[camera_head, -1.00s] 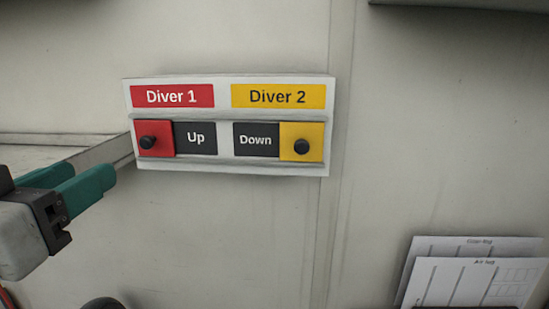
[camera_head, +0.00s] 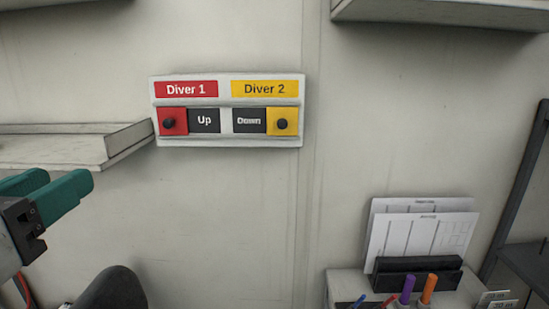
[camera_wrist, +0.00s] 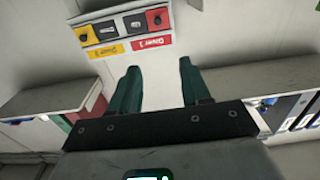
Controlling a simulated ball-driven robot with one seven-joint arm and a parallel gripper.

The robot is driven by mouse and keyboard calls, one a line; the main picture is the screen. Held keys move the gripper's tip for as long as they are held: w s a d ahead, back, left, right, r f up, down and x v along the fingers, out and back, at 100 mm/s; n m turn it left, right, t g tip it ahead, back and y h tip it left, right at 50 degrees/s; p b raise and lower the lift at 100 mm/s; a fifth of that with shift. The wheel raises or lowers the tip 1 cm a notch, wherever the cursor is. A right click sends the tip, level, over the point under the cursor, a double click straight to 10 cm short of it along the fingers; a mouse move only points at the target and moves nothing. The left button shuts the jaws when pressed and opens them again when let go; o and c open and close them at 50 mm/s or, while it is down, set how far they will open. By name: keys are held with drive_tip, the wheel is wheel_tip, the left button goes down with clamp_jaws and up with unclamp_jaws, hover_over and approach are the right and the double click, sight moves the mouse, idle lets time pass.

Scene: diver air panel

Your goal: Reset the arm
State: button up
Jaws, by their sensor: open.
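My gripper (camera_head: 68,190) is at the left of the head view, below and left of the diver panel, with its green fingers apart and empty. In the wrist view, my gripper (camera_wrist: 160,76) points toward the wall, and nothing is between its fingers. The diver panel (camera_head: 227,101) is on the wall. Its red slider (camera_head: 173,121) is at the left end beside "Up", and its yellow slider (camera_head: 282,121) is at the right end beside "Down". The panel (camera_wrist: 120,28) appears upside down in the wrist view, clear of the fingers.
A shelf (camera_head: 70,147) juts from the wall at left, above my gripper. Another shelf (camera_head: 440,12) is at the upper right. A holder (camera_head: 415,275) with papers and several pens stands at the lower right. The wall below the panel is clear.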

drive_tip(key=w+d+f+n+g+h, duration=0.1)
drive_tip(key=w+d+f+g, duration=0.3)
drive_tip(key=d+f, duration=0.7)
drive_tip(key=w+d+f+g, duration=0.2)
drive_tip(key=w+d+f, duration=0.6)
drive_tip(key=f, duration=0.6)
drive_tip(key=s+d+f+g, duration=0.2)
drive_tip(key=s+d+f, duration=0.1)
drive_tip(key=d+f, duration=0.5)
drive_tip(key=s+d+f+g, duration=0.2)
drive_tip(key=s+d+f, duration=0.3)
drive_tip(key=d, duration=0.5)
drive_tip(key=s+d+f+g, duration=0.2)
drive_tip(key=s+d+f, duration=0.2)
drive_tip(key=s, duration=0.4)
drive_tip(key=s+d+f+m+g, duration=0.1)
drive_tip(key=s+d+f+g, duration=0.1)
drive_tip(key=s+d+f, duration=0.3)
drive_tip(key=s+d+f+g, duration=0.3)
drive_tip(key=s+d+f, duration=0.2)
drive_tip(key=s, duration=0.5)
wheel_tip(320, 180, down, 2)
drive_tip(key=shift+s+f+y, duration=0.1)
drive_tip(key=shift+s+y, duration=0.3)
